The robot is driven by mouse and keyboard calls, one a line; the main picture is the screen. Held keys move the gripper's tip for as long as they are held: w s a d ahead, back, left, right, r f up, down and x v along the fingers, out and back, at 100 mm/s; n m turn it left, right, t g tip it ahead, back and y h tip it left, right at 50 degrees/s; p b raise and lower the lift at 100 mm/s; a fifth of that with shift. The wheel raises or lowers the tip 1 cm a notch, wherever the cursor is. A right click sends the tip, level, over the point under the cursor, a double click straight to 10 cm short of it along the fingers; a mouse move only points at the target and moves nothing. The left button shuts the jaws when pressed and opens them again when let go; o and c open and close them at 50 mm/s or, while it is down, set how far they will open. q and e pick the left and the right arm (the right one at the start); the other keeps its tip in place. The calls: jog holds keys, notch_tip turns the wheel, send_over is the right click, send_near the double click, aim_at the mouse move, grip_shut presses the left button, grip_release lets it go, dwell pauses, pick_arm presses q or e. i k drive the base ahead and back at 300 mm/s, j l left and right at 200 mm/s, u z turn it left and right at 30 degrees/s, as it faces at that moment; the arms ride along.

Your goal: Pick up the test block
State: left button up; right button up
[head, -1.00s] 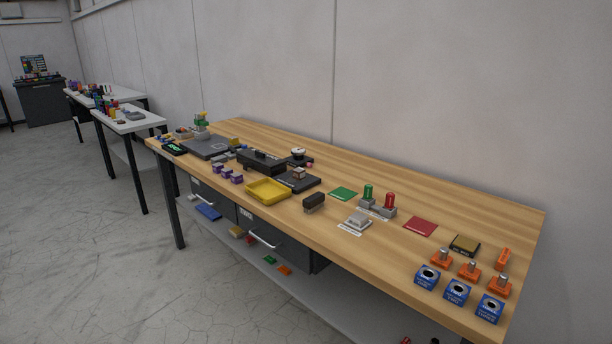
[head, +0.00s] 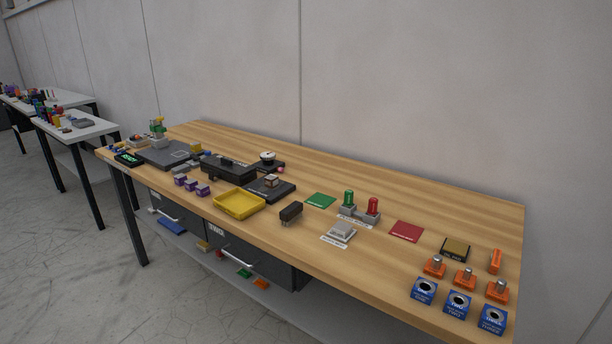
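No label lets me tell for sure which thing is the test block. One candidate is a small grey-brown block (head: 271,181) on a black flat plate (head: 283,191) near the middle of the wooden workbench (head: 420,205). Another is a dark upright block (head: 290,212) standing on the bench to the right of a yellow tray (head: 225,203). Neither of my grippers is in view, and nothing touches these blocks.
The bench also holds a green mat (head: 320,200), a red mat (head: 406,231), green and red lamps (head: 348,198), blue boxes (head: 458,304) and orange parts (head: 464,279). Drawers (head: 232,238) and a shelf are below. Bare floor (head: 65,260) lies in front, left of the bench.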

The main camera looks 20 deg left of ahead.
aim_at(270, 181)
jog(key=i+j+z, duration=0.15)
jog(key=j, duration=0.4)
jog(key=i+j+z, duration=0.15)
jog(key=j, duration=0.4)
jog(key=i+j+z, duration=0.15)
jog(key=j, duration=0.45)
jog(key=i+j+z, duration=0.15)
jog(key=j, duration=0.45)
jog(key=k, duration=0.1)
